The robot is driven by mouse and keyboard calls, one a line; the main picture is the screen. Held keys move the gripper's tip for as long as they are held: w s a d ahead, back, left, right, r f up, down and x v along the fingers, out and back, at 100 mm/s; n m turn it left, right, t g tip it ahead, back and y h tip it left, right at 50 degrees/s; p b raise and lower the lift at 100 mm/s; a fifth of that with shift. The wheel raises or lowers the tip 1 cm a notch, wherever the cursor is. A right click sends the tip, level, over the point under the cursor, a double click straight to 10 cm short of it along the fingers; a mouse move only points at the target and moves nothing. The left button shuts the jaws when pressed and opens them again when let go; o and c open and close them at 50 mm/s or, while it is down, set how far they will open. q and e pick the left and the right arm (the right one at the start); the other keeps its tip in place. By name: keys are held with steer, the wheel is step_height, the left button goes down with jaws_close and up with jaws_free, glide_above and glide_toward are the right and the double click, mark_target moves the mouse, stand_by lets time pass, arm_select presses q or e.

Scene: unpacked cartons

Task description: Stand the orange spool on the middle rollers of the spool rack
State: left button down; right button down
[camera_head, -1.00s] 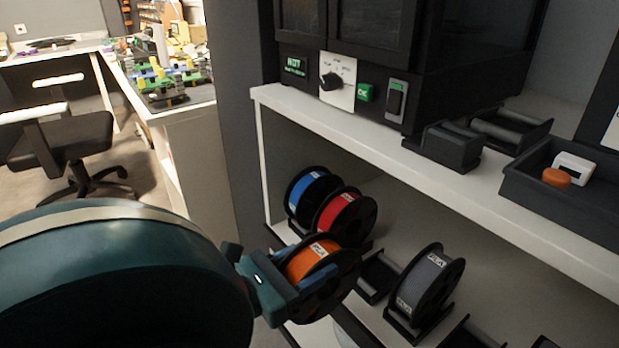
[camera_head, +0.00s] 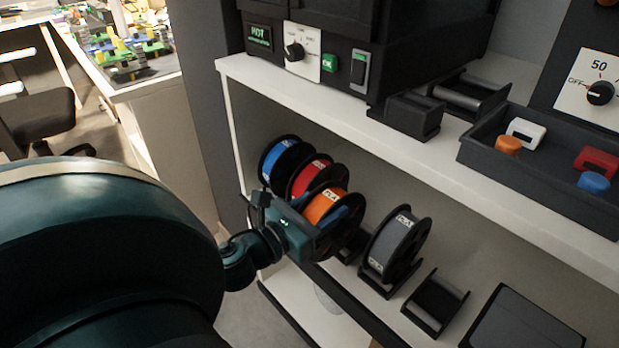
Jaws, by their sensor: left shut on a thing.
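The orange spool (camera_head: 322,207) with black flanges is held in my left gripper (camera_head: 318,226), which is shut on it. It is upright in front of the lower shelf, close to the red spool (camera_head: 314,176) and left of the grey spool (camera_head: 395,241). The spool rack (camera_head: 437,303) is a row of black roller cradles on the lower shelf. The rollers behind the orange spool are mostly hidden by it and my gripper. I cannot tell whether the spool touches them. My right gripper is not in view.
A blue spool (camera_head: 285,164) stands behind the red one. Above is the white upper shelf (camera_head: 330,127) with a black dryer box and a dark tray (camera_head: 478,155) of small coloured parts. An empty cradle is right of the grey spool. A black flat box (camera_head: 527,325) lies further right.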

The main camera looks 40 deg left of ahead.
mark_target(344, 193)
arm_select(q)
steer(key=w, duration=0.8)
steer(key=shift+w+d+p, duration=0.15)
steer(key=shift+d+p, duration=0.15)
steer(key=shift+d, duration=0.05)
steer(key=shift+f+b, duration=0.5)
steer(key=shift+f, duration=0.15)
steer(key=shift+f+b, duration=0.7)
steer(key=shift+f, duration=0.25)
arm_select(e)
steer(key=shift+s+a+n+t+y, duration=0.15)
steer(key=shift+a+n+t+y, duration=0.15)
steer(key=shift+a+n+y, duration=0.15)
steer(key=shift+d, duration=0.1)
arm_select(q)
steer(key=c, duration=0.9)
jaws_free()
steer(key=o, duration=0.3)
steer(key=shift+o, duration=0.2)
steer(key=shift+f, duration=0.15)
